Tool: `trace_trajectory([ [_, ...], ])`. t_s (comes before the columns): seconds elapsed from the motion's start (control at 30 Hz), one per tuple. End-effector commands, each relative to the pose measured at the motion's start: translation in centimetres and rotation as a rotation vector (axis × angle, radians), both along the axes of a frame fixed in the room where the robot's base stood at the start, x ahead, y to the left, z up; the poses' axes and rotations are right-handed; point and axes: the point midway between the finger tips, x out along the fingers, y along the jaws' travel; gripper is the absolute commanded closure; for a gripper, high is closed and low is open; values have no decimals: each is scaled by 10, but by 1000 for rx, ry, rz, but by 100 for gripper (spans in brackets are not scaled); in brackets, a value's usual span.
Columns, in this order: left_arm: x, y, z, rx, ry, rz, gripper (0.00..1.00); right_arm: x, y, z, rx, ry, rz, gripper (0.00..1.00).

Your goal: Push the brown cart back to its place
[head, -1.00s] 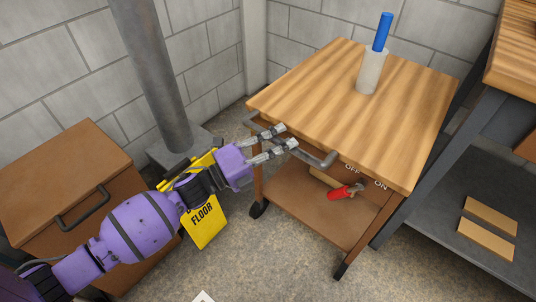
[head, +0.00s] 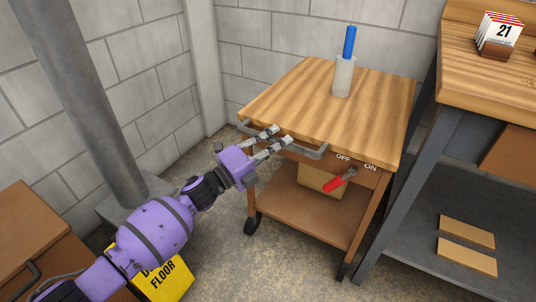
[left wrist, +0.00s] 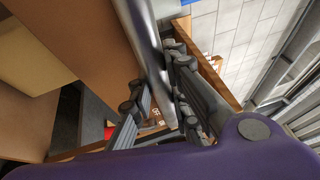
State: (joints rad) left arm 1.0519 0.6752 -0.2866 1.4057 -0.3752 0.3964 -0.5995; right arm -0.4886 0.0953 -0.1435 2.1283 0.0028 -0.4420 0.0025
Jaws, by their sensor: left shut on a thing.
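The brown cart (head: 300,215) has a light wooden top (head: 310,105) and a brown lower shelf, and stands upright near the wall corner. A grey bar handle (head: 313,153) runs along its front edge. My left gripper (head: 274,141) is at this handle, shut on it. In the left wrist view the grey handle (left wrist: 148,55) passes between the two fingers of the left gripper (left wrist: 165,95). A blue stick (head: 349,42) stands in a grey cylinder (head: 344,77) on the cart top. A red-handled switch (head: 338,182) marked OFF and ON is on the cart's front. My right gripper is not in view.
A grey pillar (head: 85,90), a brown cabinet (head: 30,235) and a yellow floor sign (head: 168,280) are at left.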

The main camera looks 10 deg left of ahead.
Motion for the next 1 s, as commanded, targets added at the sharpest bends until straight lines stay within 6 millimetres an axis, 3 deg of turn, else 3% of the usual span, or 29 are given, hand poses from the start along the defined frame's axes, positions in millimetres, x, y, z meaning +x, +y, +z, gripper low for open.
trace_trajectory([
  [0.2, 37, -12, -1, 3, -5, 3, 100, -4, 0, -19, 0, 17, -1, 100],
  [0.5, 70, -24, -1, 5, -5, 3, 100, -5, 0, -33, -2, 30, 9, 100],
  [1.0, 83, -28, 2, 4, -4, 6, 100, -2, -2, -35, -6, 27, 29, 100],
])
